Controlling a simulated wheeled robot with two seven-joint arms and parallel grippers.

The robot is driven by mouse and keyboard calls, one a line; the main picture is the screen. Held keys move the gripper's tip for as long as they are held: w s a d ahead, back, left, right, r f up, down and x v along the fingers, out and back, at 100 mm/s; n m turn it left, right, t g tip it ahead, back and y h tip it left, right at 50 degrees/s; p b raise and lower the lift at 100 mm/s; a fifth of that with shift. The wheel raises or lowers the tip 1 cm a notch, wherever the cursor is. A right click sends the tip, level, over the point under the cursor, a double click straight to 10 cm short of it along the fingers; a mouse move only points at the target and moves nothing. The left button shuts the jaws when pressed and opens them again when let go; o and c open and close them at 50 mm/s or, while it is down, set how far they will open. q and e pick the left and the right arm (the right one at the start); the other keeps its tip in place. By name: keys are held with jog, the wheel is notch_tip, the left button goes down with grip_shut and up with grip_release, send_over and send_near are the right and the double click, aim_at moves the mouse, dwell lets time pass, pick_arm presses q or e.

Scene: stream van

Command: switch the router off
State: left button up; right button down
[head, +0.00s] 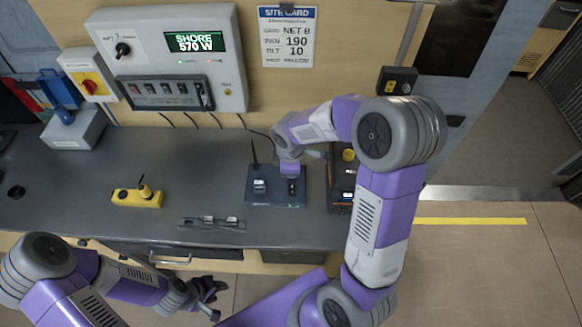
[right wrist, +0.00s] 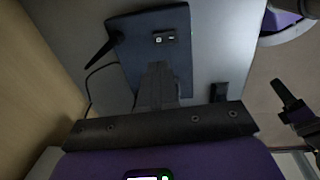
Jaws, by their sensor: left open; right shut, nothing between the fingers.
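The router (head: 273,200) is a flat dark blue box with a black antenna, lying on the grey worktop. It fills the upper middle of the right wrist view (right wrist: 132,62), with a small black switch panel (right wrist: 165,38) bearing white marks on its top. My right gripper (head: 291,188) is shut and empty, pointing down over the router's right part. In the right wrist view its fingertips (right wrist: 158,66) appear just short of the switch panel; I cannot tell whether they touch the router. My left gripper (head: 210,291) is open and empty, in front of the worktop.
A yellow device (head: 137,198) and a dark strip with small parts (head: 212,224) lie left of the router. A black box (head: 341,196) stands close on its right, partly behind my right arm. A wall panel (head: 170,50) is behind.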

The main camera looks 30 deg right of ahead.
aim_at(292, 186)
jog(key=f, duration=0.3)
jog(key=f+b, duration=0.1)
jog(key=f, duration=0.1)
jog(key=w+f, duration=0.1)
jog(key=f, duration=0.2)
jog(key=shift+d+f, duration=0.3)
jog(key=shift+f, duration=0.05)
pick_arm(q)
jog(key=shift+f, duration=0.9)
jog(key=shift+b, duration=0.3)
pick_arm(e)
jog(key=shift+d, duration=0.1)
